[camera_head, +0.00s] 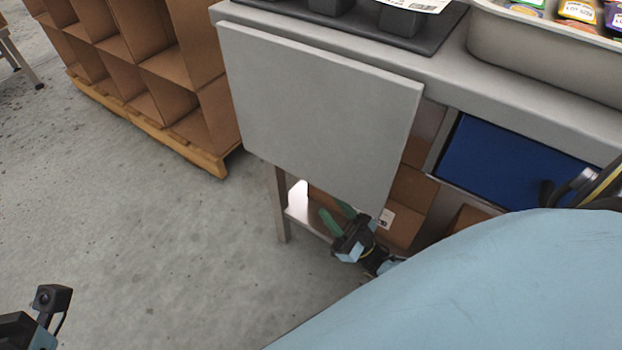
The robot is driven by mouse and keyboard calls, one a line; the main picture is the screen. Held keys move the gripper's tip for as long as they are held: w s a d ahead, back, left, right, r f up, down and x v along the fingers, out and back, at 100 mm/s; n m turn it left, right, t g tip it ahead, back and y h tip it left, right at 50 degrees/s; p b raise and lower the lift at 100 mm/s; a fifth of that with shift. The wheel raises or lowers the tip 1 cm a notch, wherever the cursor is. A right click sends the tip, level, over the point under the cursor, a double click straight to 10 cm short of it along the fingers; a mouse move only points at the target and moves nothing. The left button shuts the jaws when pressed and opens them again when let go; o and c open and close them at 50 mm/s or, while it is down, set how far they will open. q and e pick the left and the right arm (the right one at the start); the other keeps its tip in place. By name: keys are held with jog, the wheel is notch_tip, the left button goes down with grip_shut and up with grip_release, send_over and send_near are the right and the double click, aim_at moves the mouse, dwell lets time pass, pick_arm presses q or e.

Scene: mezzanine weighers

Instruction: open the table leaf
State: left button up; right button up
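The table leaf (315,110) is a flat light grey panel hanging down at the front of the grey table (520,95), its top edge along the table's edge. My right gripper (339,216) is just below the leaf's lower edge. Its two green fingers are apart, with nothing seen between them. The upper finger's tip meets the leaf's lower edge in the picture; I cannot tell whether it touches. Of my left arm, only a black wrist part with a small camera shows at the lower left; its fingers are not visible.
A blue bin (510,165) sits under the tabletop, right of the leaf. Cardboard boxes (408,205) stand on the shelf below. A dark tray (345,22) and a grey tote (550,55) are on top. Cardboard compartments (150,60) stand on a pallet at left. The floor between is clear.

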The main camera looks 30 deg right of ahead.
aim_at(311, 181)
jog(key=x, duration=0.8)
jog(key=shift+w+a+r, duration=0.15)
jog(key=shift+w+r, duration=0.1)
jog(key=shift+w, duration=0.05)
grip_shut()
